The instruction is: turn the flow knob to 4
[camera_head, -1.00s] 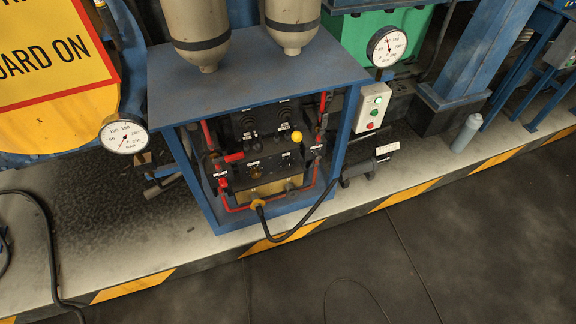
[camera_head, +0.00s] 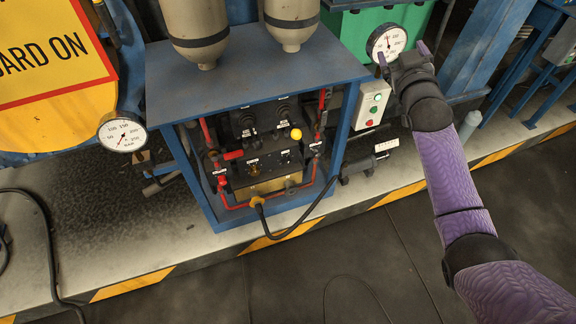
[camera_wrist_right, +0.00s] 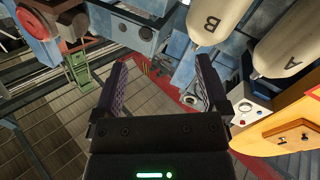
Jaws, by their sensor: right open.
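A dark control panel (camera_head: 262,137) with several small knobs sits inside the open blue cabinet (camera_head: 255,84). Two black knobs, a left one (camera_head: 247,121) and a right one (camera_head: 283,113), are on its upper part. A brass-coloured knob (camera_head: 254,169) is on the lower part. The labels are too small to read, so I cannot tell which is the flow knob. My right gripper (camera_head: 402,56) is open and empty, raised to the right of the cabinet, away from the knobs. Its open fingers also show in the right wrist view (camera_wrist_right: 161,80). My left gripper is not in view.
Two tanks, left (camera_head: 196,30) and right (camera_head: 292,22), stand above the cabinet top. A pressure gauge (camera_head: 387,41) and a button box (camera_head: 371,104) are near my right gripper. Red pipes and a black hose (camera_head: 300,225) are at the cabinet front. The dark floor is clear.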

